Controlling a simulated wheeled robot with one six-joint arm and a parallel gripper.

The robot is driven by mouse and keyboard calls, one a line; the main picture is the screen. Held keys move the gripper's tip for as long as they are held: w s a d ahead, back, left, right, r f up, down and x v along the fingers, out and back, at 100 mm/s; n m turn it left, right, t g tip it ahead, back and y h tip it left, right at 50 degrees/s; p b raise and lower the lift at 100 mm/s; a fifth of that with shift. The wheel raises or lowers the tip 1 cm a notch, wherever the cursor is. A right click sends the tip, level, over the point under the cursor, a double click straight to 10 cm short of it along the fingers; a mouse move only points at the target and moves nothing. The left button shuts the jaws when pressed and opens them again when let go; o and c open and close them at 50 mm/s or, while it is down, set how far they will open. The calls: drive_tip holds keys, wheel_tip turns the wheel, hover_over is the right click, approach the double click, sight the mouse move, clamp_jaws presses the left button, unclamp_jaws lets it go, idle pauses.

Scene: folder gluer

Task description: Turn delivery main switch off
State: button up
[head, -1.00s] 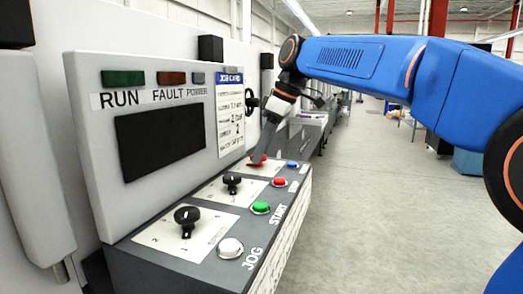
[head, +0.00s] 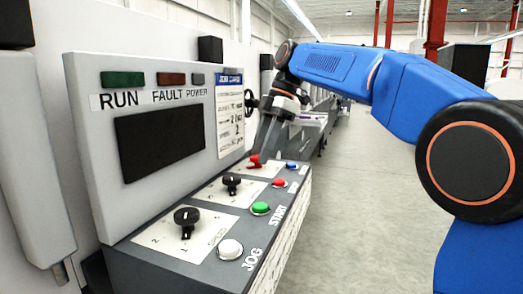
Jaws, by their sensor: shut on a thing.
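The control panel (head: 160,252) carries two black rotary knobs and, at its far end, a red switch handle (head: 255,161) on a pale plate. My gripper (head: 262,152) points down at the red switch from above. It is shut on the red switch, whose upper part is partly hidden by the fingers. The red handle looks tilted or turned compared with lying flat. Its position marks are too small to read.
Nearer on the panel are a black knob (head: 232,184), another black knob (head: 187,220), and white (head: 230,248), green (head: 260,208), red (head: 279,183) and blue (head: 292,165) buttons. An upright display cabinet (head: 85,90) rises behind. Open floor (head: 360,220) lies to the right.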

idle(0.5)
drive_tip(key=o, duration=1)
